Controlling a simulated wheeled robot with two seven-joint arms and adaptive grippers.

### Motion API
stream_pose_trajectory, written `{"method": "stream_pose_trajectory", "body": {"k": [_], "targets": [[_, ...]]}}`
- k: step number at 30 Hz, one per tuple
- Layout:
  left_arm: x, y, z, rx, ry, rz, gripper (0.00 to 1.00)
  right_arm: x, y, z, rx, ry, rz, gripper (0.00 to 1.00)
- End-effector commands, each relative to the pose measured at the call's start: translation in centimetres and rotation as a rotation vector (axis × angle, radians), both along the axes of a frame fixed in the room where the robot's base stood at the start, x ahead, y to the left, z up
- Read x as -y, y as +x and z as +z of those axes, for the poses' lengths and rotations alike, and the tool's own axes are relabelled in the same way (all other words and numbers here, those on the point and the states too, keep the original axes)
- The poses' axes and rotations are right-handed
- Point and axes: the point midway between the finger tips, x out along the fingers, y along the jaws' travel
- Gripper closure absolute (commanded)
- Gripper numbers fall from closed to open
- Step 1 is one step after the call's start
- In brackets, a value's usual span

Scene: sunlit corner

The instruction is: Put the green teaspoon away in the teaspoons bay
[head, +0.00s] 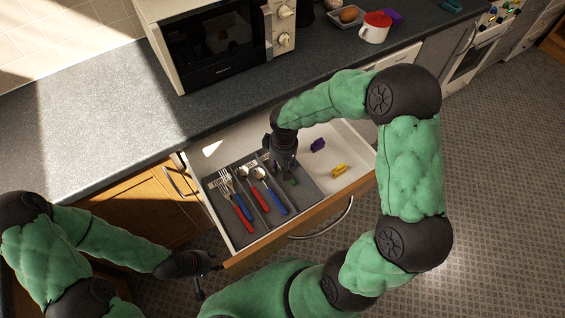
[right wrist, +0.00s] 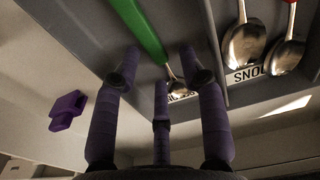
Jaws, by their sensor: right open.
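The green teaspoon (right wrist: 147,32) shows in the right wrist view. Its green handle slants down to a small metal bowl. It lies in the rightmost bay of the grey cutlery tray (head: 236,231), beside a divider; a bit of green handle shows in the head view (head: 293,181). A label by its bowl is partly hidden by a finger. My right gripper (head: 284,172) points down over this bay. Its fingers (right wrist: 162,85) are open around the spoon's bowl end; contact cannot be told. My left gripper (head: 207,278) is open and empty in front of the drawer's left corner.
Forks, red-handled and blue-handled spoons (head: 263,177) fill the other bays. A purple piece (head: 318,145) and a yellow piece (head: 339,171) lie in the open drawer (head: 356,150) right of the tray. A microwave (head: 215,40) and a red-topped mug (head: 374,30) stand on the counter.

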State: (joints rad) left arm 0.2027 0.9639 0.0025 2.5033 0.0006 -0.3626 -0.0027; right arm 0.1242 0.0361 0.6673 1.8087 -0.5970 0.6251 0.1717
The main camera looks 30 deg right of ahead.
Motion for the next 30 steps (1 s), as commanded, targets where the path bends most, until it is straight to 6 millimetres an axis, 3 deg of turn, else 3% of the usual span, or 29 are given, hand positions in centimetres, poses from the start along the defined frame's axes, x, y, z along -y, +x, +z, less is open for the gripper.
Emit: {"method": "stream_pose_trajectory", "body": {"k": [15,21,30], "targets": [[0.0,0.0,3.7,0.0,0.0,0.0,0.6,0.1,-0.4,10.0,0.003,0.0,0.0,0.58],[0.0,0.0,4.2,0.0,0.0,0.0,0.6,0.1,-0.5,11.9,0.001,0.0,0.0,0.58],[0.0,0.0,4.2,0.0,0.0,0.0,0.6,0.1,-0.5,12.2,0.0,0.0,0.0,0.58]]}}
